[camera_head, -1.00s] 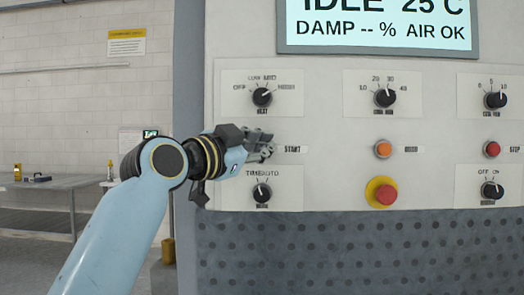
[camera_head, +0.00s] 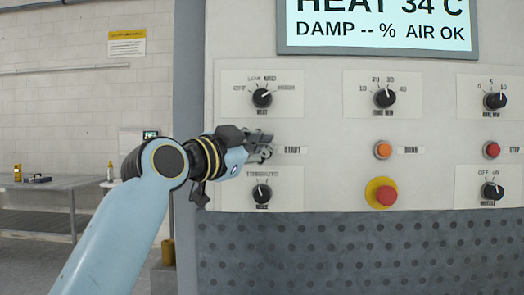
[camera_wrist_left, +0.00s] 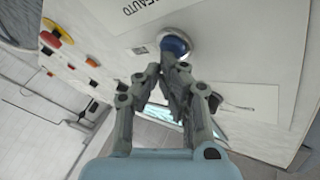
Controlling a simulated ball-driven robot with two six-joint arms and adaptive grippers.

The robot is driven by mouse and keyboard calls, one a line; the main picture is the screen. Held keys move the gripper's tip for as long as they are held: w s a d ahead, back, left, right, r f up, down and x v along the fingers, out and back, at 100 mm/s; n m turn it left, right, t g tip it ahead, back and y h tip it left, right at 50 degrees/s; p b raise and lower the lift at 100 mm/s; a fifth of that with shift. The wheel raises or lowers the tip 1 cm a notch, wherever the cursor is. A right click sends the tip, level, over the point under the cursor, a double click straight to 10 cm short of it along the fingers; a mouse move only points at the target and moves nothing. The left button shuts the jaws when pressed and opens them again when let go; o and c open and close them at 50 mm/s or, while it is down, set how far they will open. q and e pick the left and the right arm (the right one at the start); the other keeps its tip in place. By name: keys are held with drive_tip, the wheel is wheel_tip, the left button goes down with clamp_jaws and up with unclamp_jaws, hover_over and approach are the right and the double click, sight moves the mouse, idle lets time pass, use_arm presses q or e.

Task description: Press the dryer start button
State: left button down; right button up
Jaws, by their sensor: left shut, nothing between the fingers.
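The dryer's control panel (camera_head: 335,150) faces me. The printed START label (camera_head: 292,150) is just right of my left gripper (camera_head: 264,150). In the head view the gripper hides the button at that label. In the left wrist view a blue round button (camera_wrist_left: 176,42) in a pale ring sits on the panel. My left gripper's fingers (camera_wrist_left: 172,66) are shut and empty, with their tips at the button's edge; I cannot tell whether they touch or press it. The display (camera_head: 378,24) reads HEAT 34 C, DAMP -- %, AIR OK. My right gripper is not in view.
An orange button (camera_head: 383,150), a red stop button (camera_head: 491,149) and a red emergency button on a yellow base (camera_head: 385,194) are to the right. Black knobs (camera_head: 262,97) sit above and below the button row. A table (camera_head: 45,183) stands at the left.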

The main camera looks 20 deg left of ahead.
use_arm(q)
drive_tip(key=shift+s+d, duration=0.2)
drive_tip(key=shift+s, duration=0.5)
drive_tip(key=s, duration=0.2)
drive_tip(key=s+d+p, duration=0.1)
drive_tip(key=s, duration=0.1)
drive_tip(key=shift+s+d, duration=0.2)
drive_tip(key=shift+s, duration=0.2)
drive_tip(key=shift+f, duration=0.1)
idle(0.3)
